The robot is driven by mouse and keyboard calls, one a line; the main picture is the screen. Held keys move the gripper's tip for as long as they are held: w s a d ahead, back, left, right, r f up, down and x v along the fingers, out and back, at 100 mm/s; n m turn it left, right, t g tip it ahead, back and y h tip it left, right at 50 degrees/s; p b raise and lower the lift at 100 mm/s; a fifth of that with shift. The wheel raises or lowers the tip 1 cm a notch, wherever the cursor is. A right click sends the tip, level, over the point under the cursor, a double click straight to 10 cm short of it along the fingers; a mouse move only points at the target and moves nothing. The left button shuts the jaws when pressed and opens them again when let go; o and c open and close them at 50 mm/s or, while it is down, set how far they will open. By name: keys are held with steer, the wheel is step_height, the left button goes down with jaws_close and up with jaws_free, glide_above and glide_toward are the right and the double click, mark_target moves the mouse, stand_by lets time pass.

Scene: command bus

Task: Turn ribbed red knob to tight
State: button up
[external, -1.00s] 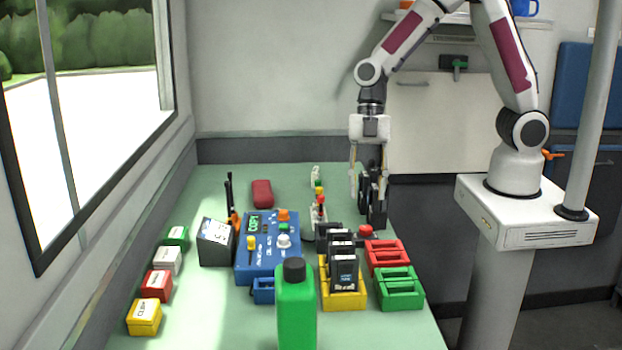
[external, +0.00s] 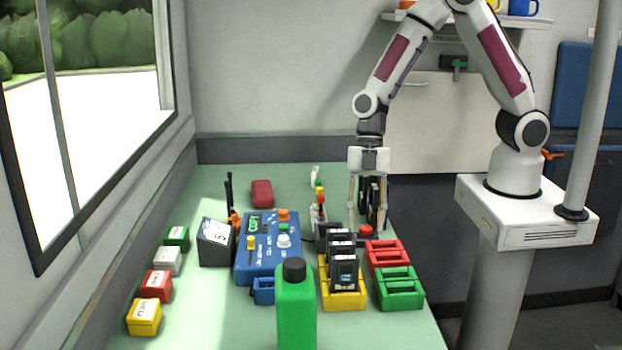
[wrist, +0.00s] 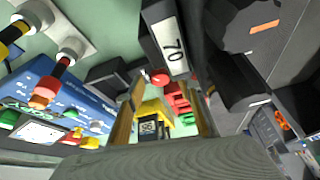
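A red round knob (external: 366,231) sits low at the right side of the green bench, just below my gripper; it also shows in the wrist view (wrist: 160,78) beyond my fingertips. Its ribs and any tight mark are too small to make out. My gripper (external: 368,229) points down, its two fingers apart with nothing held between them. In the wrist view the fingers (wrist: 166,100) stand either side of the line to the knob. I see no contact with the knob.
Black upright blocks (external: 375,205) stand close by my fingers. A yellow rack (external: 343,301) with black modules, red (external: 387,256) and green (external: 400,292) trays stand in front. The blue control box (external: 262,262) and a green bottle (external: 296,310) are further left.

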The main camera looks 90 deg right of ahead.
jaws_close()
steer(key=shift+m, duration=0.3)
steer(key=m, duration=0.2)
steer(key=m+t, duration=0.1)
steer(key=m, duration=0.1)
steer(key=m+t+h, duration=0.1)
steer(key=m, duration=0.1)
steer(key=shift+s+a, duration=0.2)
steer(key=shift+s, duration=0.05)
steer(key=shift+m+t+h, duration=0.4)
steer(key=shift+m, duration=0.6)
steer(key=shift+w+a+r+m+t+h, duration=0.1)
steer(key=shift+m+h, duration=0.05)
steer(key=shift+m, duration=0.3)
steer(key=shift+s+a+r+m+t+h, duration=0.1)
steer(key=shift+m+h, duration=0.1)
steer(key=shift+m, duration=0.3)
steer(key=shift+w+m+t+h, duration=0.1)
steer(key=shift+m+h, duration=0.05)
steer(key=shift+m, duration=0.8)
